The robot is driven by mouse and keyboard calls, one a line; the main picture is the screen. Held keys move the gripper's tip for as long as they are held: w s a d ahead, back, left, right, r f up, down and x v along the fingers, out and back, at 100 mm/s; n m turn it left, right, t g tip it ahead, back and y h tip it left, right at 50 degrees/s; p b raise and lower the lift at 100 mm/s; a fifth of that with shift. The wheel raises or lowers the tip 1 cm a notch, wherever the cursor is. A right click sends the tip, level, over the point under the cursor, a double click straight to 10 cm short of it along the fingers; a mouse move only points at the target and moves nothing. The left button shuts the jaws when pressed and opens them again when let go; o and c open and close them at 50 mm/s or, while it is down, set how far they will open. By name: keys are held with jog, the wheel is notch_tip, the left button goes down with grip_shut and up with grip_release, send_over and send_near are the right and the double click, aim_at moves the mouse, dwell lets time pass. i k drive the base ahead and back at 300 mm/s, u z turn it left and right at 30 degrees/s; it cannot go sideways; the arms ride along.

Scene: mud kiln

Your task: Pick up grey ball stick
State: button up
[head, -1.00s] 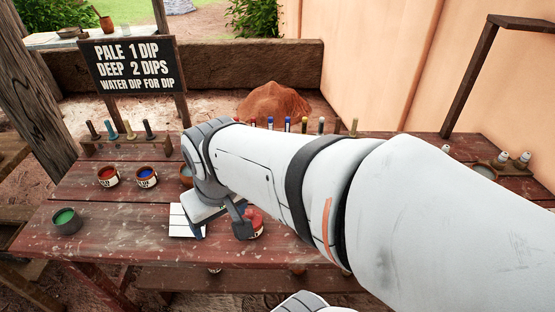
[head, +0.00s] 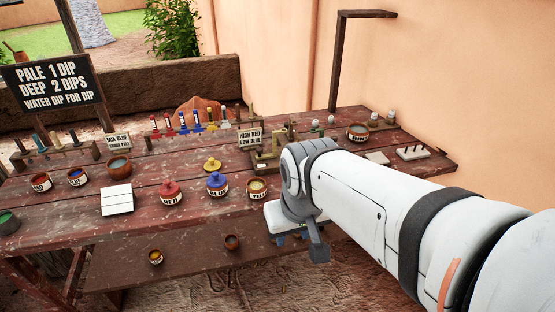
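I cannot make out for certain which item is the grey ball stick. Small pale, rounded tops (head: 391,115) stand on a wooden holder at the back right of the table, beside a labelled bowl. Two more small rounded, grey-green tops (head: 331,120) stand left of that bowl. My gripper (head: 300,248) hangs at the table's front edge, right of the yellow-filled pot, well apart from all of these. Its fingers are partly hidden by my wrist, so I cannot tell whether they are open.
The red table (head: 140,220) holds red (head: 171,192), blue (head: 217,185) and yellow (head: 257,188) pots near its front. A white tile (head: 117,200) lies left of them. A rack of coloured sticks (head: 197,122) stands behind. A dark post with an arm (head: 336,70) rises at the back right.

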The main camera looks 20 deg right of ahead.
aim_at(77, 143)
jog(key=z, duration=0.1)
jog(key=i, duration=0.85)
jog(key=z, duration=0.05)
jog(key=k, duration=0.65)
jog(key=u, duration=0.3)
jog(key=i, duration=0.7)
jog(key=u, duration=1.1)
